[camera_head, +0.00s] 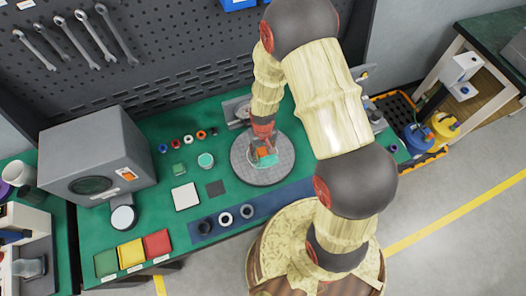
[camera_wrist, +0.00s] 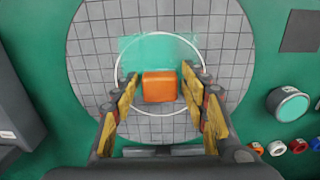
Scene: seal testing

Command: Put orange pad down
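The orange pad (camera_wrist: 160,87) is a small block between the fingers of my gripper (camera_wrist: 159,74) in the wrist view. A narrow gap shows between each finger and the pad, so the gripper looks open around it. The pad is over a translucent teal rectangle (camera_wrist: 138,50) inside a white ring on the round grey gridded plate (camera_wrist: 90,45). In the head view the pad (camera_head: 266,153) shows just under my gripper (camera_head: 264,146), partly hidden by it, over the plate (camera_head: 246,172). I cannot tell whether the pad touches the surface below.
The green bench (camera_head: 150,217) holds a grey box-shaped device (camera_head: 95,155) at left, a teal-topped round jar (camera_head: 206,160), and several small coloured rings. A white square (camera_head: 185,196) and a dark square (camera_head: 215,188) lie left of the plate. A blue strip with rings runs along the front.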

